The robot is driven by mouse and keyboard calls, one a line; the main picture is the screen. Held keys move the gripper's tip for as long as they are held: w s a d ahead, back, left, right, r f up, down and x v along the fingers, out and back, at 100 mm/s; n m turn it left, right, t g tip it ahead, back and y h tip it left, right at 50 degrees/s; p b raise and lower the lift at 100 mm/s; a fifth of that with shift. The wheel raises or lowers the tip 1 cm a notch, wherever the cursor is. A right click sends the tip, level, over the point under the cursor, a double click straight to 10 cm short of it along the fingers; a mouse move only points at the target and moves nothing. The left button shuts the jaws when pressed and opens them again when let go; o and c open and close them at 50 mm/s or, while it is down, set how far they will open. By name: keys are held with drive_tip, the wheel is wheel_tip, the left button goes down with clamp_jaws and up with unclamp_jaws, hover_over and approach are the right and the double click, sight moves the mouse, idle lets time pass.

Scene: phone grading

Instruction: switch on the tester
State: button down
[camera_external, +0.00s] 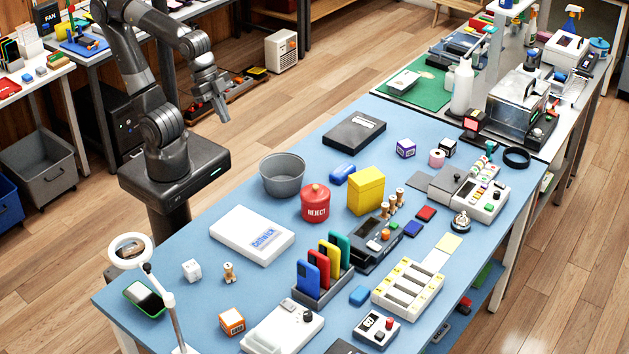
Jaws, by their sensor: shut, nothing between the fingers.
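My gripper (220,112) is shut and empty. It hangs in the air past the blue table's (330,180) far left edge, apart from everything on the table. I cannot tell for sure which device is the tester. A small white box with a dark face and a red button (376,328) sits at the front. A white device with a knob (285,326) lies left of it. A black device with an orange knob (378,243) stands mid-table. A white console with coloured buttons (481,200) stands at the right. Switch positions are too small to read.
A grey bucket (283,175), a red REJECT can (315,204) and a yellow box (366,190) stand mid-table. A rack (322,289) holds several coloured phones upright. A magnifier lamp (135,250) rises at the front left. A white box (252,236) lies flat at the left.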

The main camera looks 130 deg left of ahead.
drive_tip(key=w+a+r, duration=0.1)
drive_tip(key=w+r, duration=0.1)
drive_tip(key=w, duration=0.9)
drive_tip(key=g, duration=0.3)
hover_over(371, 243)
drive_tip(key=s, duration=0.2)
wheel_tip(371, 243, down, 15)
drive_tip(key=shift+s, duration=0.2)
drive_tip(key=shift+f, duration=0.1)
drive_tip(key=f, duration=0.4)
drive_tip(key=w+f, duration=0.1)
drive_tip(key=f, duration=0.7)
drive_tip(key=shift+w+f, duration=0.3)
drive_tip(key=shift+w, duration=0.1)
drive_tip(key=shift+f, duration=0.55)
